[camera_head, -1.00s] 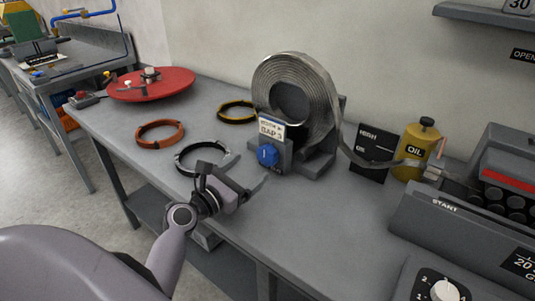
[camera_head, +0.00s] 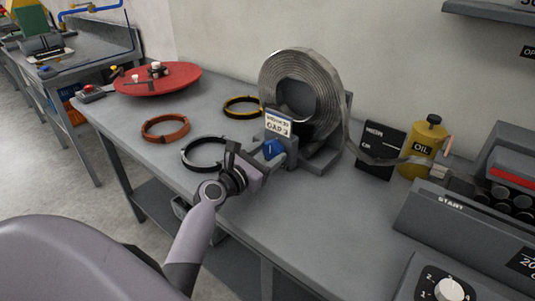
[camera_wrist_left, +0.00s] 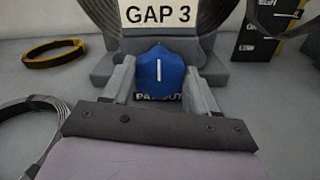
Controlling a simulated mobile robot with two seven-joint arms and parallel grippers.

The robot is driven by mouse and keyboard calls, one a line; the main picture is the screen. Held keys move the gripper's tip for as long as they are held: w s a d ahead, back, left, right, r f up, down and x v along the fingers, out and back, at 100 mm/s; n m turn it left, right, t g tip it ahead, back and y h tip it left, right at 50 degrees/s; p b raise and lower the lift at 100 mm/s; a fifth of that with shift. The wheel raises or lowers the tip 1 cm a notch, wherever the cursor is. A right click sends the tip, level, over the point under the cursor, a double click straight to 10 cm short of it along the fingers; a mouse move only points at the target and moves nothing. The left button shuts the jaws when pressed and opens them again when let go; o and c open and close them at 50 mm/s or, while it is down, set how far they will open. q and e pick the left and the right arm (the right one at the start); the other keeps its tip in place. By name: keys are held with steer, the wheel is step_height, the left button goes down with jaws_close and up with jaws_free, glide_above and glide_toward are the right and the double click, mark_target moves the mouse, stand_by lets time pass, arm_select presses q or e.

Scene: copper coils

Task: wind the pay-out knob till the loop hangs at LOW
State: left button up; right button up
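The blue pay-out knob (camera_head: 273,149) sits on a grey block below the GAP 3 card, in front of the steel strip coil (camera_head: 300,85). In the left wrist view the knob (camera_wrist_left: 160,72) has its white mark upright. My left gripper (camera_head: 270,158) is at the knob, its two fingers apart on either side of it; I cannot tell whether they touch it. The strip loop (camera_head: 364,155) leaves the coil, sags and crosses the lower part of the dark HIGH/LOW board (camera_head: 380,142). The board shows partly in the left wrist view (camera_wrist_left: 264,32). My right gripper is out of view.
A yellow oil can (camera_head: 424,150) and the grey START machine (camera_head: 455,215) stand on the right. Dark (camera_head: 204,153), copper (camera_head: 165,128) and yellow-black (camera_head: 241,107) rings lie left of the coil. A red disc (camera_head: 155,80) is farther left.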

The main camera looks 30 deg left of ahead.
arm_select(q)
steer(key=shift+m, duration=0.3)
steer(key=m, duration=0.4)
steer(key=shift+d+f+m, duration=0.1)
steer(key=shift+f+m, duration=0.05)
steer(key=shift+m, duration=0.15)
steer(key=m, duration=0.5)
steer(key=shift+f, duration=0.1)
steer(key=shift+m, duration=0.4)
steer(key=o, duration=1)
steer(key=shift+o, duration=0.2)
steer(key=shift+s, duration=0.15)
steer(key=shift+s+a+b, duration=0.15)
steer(key=shift+s+b, duration=0.05)
steer(key=shift+s, duration=1.55)
steer(key=shift+s+a+b, duration=0.1)
steer(key=shift+s+b, duration=0.05)
steer(key=shift+s, duration=1.55)
